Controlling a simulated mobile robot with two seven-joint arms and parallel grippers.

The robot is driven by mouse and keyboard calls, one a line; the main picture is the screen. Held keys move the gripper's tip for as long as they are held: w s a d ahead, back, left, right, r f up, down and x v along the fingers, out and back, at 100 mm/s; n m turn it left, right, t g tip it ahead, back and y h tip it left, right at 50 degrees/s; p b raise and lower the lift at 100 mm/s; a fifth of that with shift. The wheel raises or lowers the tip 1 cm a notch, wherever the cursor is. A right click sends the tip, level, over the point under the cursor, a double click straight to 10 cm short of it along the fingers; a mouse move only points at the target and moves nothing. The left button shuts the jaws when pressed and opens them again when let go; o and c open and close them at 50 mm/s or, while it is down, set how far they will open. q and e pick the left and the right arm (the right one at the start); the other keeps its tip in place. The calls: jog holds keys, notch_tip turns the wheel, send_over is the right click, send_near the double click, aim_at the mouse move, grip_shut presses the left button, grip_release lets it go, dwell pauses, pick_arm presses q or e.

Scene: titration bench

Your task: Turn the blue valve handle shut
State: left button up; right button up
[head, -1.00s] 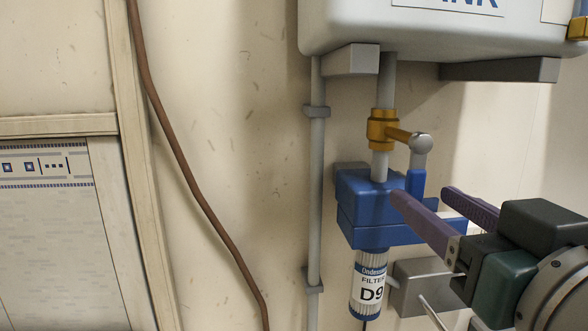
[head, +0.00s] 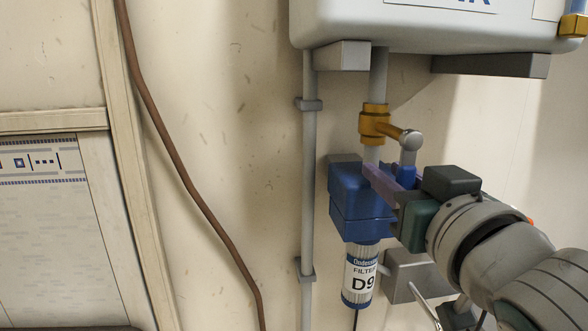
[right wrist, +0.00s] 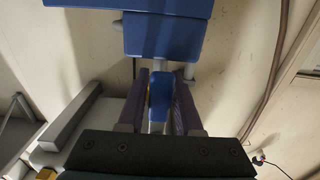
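The blue valve handle (head: 407,174) hangs down from a silver knob at the end of the brass valve (head: 374,124), in front of the blue filter housing (head: 350,190). My right gripper (head: 390,172) reaches in from the right, with its purple fingers on either side of the handle. In the right wrist view the handle (right wrist: 160,92) stands between the two fingers (right wrist: 160,100). The fingers look spread, but any contact is hard to judge. The handle's lower end is partly hidden by the gripper in the head view. My left gripper is out of view.
A white tank (head: 440,28) overhangs the valve, with brackets below it. A grey pipe (head: 308,180) runs down the wall on the left. A filter cartridge (head: 360,276) marked D9 hangs under the housing. A grey box (head: 405,275) sits below my gripper.

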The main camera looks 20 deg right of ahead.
grip_shut()
dwell(1.0)
